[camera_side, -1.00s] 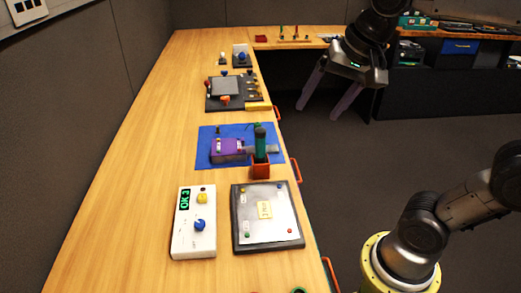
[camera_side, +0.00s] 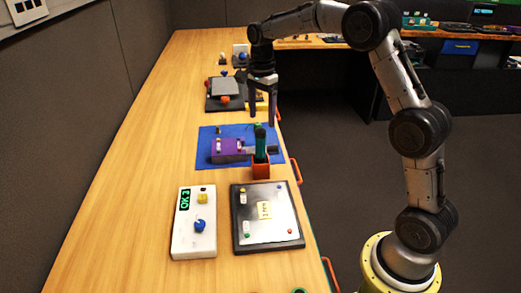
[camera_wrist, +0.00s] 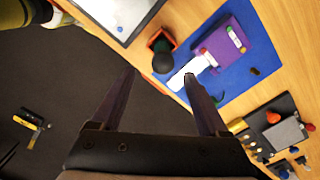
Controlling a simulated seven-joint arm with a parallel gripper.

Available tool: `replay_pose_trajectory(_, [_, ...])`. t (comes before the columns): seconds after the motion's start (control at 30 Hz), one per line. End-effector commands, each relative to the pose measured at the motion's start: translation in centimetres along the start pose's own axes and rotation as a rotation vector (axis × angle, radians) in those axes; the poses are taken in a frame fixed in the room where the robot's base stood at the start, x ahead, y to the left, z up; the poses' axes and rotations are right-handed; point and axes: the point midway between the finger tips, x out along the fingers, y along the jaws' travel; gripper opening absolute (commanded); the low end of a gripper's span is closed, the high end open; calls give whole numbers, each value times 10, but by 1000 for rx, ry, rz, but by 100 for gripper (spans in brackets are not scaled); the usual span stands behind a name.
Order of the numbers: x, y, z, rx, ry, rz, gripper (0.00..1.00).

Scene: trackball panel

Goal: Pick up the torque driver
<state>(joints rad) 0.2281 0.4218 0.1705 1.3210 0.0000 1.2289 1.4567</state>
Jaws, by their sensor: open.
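A green-handled tool, which looks like the torque driver (camera_side: 260,142), stands upright in a small red-orange holder (camera_side: 261,170) near the bench's right edge. In the wrist view its dark rounded top (camera_wrist: 163,62) sits beside the red-rimmed holder (camera_wrist: 158,35), near the top middle. My gripper (camera_side: 261,120) is open and empty, pointing down above and slightly behind the tool in the side view. In the wrist view my gripper (camera_wrist: 160,76) has its fingertips spread below the tool's top. The lower part of the tool is hidden in the holder.
A white box (camera_side: 185,240) and a dark-framed panel (camera_side: 240,245) stand in front. A trackball panel (camera_side: 214,105) is behind. Bare bench lies left.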

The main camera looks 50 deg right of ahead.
Motion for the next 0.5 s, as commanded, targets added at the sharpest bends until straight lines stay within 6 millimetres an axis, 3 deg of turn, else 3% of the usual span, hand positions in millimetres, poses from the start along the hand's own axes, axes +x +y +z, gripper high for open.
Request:
replay_pose_trajectory(0.3, [58, 1, 1, -2, 0, 4, 78])
replay_pose_trajectory(0.5, [73, 0, 1, -2, 0, 0, 78])
